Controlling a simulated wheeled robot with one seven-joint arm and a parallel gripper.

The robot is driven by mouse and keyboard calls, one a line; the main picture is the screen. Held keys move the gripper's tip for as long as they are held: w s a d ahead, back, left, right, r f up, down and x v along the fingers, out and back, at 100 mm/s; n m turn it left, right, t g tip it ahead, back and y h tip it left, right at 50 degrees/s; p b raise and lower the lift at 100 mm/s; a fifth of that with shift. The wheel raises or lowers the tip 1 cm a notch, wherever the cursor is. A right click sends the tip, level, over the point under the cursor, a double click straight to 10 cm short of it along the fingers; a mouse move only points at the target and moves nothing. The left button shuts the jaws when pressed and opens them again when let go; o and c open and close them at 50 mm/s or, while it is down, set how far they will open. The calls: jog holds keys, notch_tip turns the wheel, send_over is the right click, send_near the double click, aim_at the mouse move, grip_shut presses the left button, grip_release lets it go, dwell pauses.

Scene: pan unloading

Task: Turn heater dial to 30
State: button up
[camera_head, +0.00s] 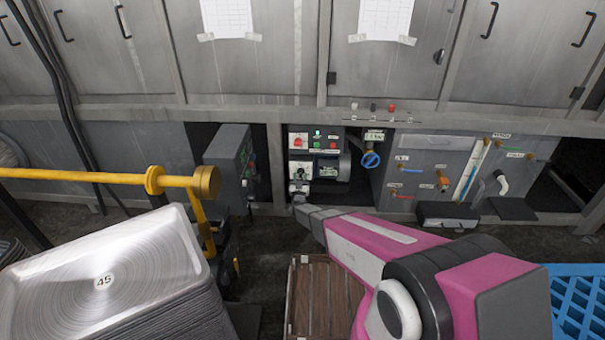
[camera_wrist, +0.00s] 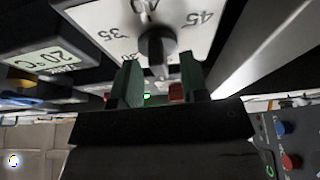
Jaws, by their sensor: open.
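The heater dial (camera_wrist: 157,45) is a dark round knob on a white plate (camera_wrist: 105,20) with a printed scale; 35, 40 and 45 are readable in the wrist view. I cannot tell the pointer's setting surely. A display (camera_wrist: 55,55) beside it reads 20°C. My gripper (camera_wrist: 160,82) is open, its two greenish fingers apart with the knob just ahead of and between their tips. No clear contact shows.
A panel (camera_head: 301,141) with a red knob and lit buttons sits above the dial. A blue valve (camera_head: 371,160) is to its right. A yellow rail (camera_head: 100,177), stacked pans (camera_head: 90,270), a wooden crate (camera_head: 305,305) and a blue crate (camera_head: 580,295) stand nearer me.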

jog(key=shift+w, duration=0.15)
grip_shut()
jog(key=shift+m, duration=0.4)
jog(key=m+h, duration=0.2)
jog(key=m, duration=0.2)
jog(key=m+g+h, duration=0.1)
jog(key=m+h, duration=0.1)
jog(key=m, duration=0.1)
jog(key=shift+a+m, duration=0.1)
jog(key=shift+m, duration=0.3)
jog(key=m+g+h, duration=0.1)
jog(key=m, duration=0.2)
jog(key=m+g+h, duration=0.1)
jog(key=m, duration=0.3)
jog(key=shift+h, duration=0.3)
jog(key=shift+m+g, duration=0.3)
jog(key=shift+m, duration=0.1)
grip_release()
